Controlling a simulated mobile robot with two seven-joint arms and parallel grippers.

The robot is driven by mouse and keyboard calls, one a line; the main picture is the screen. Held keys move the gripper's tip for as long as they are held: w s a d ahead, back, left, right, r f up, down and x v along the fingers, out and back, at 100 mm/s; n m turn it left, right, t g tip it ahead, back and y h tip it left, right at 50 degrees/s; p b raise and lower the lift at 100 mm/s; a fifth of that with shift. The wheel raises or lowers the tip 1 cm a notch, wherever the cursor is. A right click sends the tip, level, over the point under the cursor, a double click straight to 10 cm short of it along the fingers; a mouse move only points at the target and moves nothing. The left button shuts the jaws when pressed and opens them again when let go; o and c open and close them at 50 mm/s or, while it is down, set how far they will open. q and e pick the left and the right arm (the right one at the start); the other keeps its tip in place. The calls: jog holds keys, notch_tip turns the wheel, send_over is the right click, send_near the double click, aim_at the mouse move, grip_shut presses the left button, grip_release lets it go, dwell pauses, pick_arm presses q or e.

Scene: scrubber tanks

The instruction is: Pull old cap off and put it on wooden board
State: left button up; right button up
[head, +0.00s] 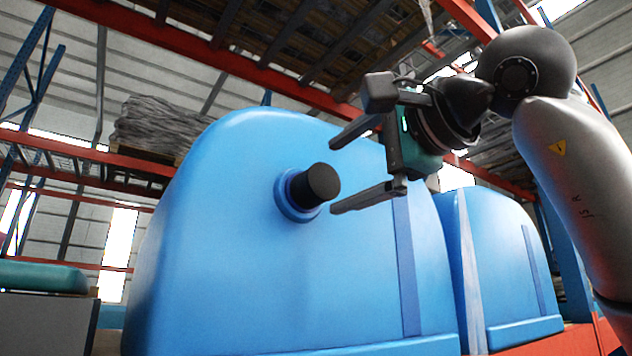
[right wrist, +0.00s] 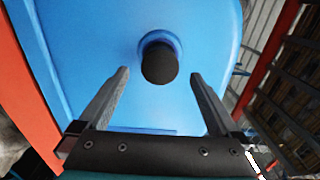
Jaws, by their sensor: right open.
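The old cap (head: 322,183) is a black cylinder on a round blue neck (head: 292,200) on the face of a large blue tank (head: 225,240). In the right wrist view the black cap (right wrist: 159,64) sits ahead of the fingers, between their lines. My right gripper (head: 332,176) is open and empty, with its two fingers pointing toward the cap from the right. In the right wrist view the open fingers (right wrist: 160,78) show a gap wider than the cap, and they do not appear to touch it. The wooden board is not recognisable in these views. My left gripper is not in view.
A second blue tank (head: 505,265) stands to the right. Red and blue racking surrounds the tanks, with a red beam (head: 190,45) overhead. A wrapped load (head: 160,130) sits on a shelf behind. A grey box with a green top (head: 42,277) is at the lower left.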

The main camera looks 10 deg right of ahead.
aim_at(325, 179)
jog(key=p+x, duration=0.1)
jog(key=x, duration=0.3)
jog(key=shift+w+a+p, duration=0.15)
jog(key=shift+w+p, duration=0.15)
jog(key=shift+w, duration=0.05)
jog(key=shift+w+a, duration=0.2)
jog(key=shift+w, duration=0.4)
jog(key=shift+p, duration=0.35)
grip_shut()
dwell(0.9)
jog(key=shift+s+d, duration=0.1)
jog(key=shift+s, duration=0.15)
